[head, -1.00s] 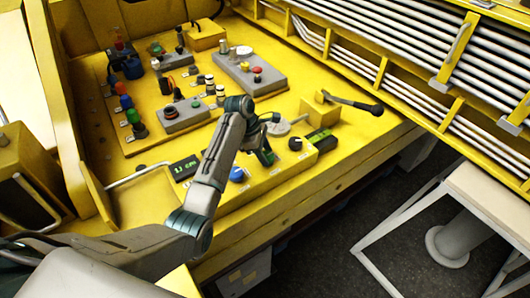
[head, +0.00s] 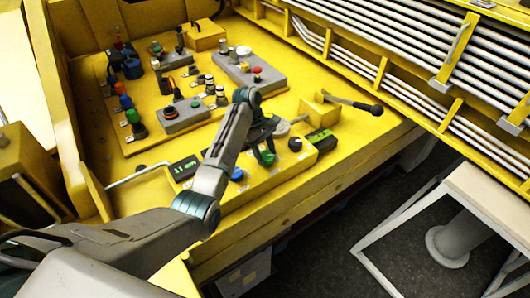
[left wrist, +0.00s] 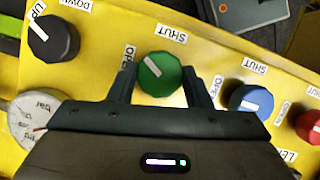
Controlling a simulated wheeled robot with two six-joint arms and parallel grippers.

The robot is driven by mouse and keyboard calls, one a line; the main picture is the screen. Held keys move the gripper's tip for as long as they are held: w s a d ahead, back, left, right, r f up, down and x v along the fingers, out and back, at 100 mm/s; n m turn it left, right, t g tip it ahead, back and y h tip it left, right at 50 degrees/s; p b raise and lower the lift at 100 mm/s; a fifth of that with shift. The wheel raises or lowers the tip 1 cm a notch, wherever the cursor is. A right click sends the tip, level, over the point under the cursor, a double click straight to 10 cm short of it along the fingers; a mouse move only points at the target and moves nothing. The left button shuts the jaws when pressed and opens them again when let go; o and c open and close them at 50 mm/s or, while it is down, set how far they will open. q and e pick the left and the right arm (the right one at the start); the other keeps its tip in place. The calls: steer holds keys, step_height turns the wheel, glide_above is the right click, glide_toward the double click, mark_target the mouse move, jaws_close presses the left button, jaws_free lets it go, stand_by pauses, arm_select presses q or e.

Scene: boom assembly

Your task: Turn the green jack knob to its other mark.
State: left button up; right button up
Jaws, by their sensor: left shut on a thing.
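The green knob (left wrist: 160,74) sits on the yellow sloping panel (left wrist: 110,30) in the left wrist view. Its white line points up and left, on the side of the label that begins "OPE"; the label "SHUT" is above the knob. My left gripper (left wrist: 160,85) is shut on the green knob, one finger on each side. In the head view the green knob (head: 267,158) shows just below my left gripper (head: 262,142). The knob's lower edge is near the gripper body. My right gripper is not in view.
A blue knob (left wrist: 251,100) and a red knob (left wrist: 309,125) sit to the right on the same panel. A black knob (left wrist: 53,37) and a round dial (left wrist: 34,118) are to the left. A black-handled lever (head: 352,103) stands behind the panel.

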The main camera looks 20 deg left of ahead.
arm_select(q)
steer(key=shift+w+r+m+g+y, duration=0.1)
steer(key=shift+m+g+y, duration=0.2)
steer(key=shift+m, duration=0.7)
steer(key=shift+w+m+g+y, duration=0.1)
steer(key=shift+m+g+y, duration=0.15)
steer(key=shift+m, duration=0.75)
steer(key=shift+d, duration=0.1)
steer(key=o, duration=1)
steer(key=shift+s+g, duration=0.1)
steer(key=shift+g, duration=0.15)
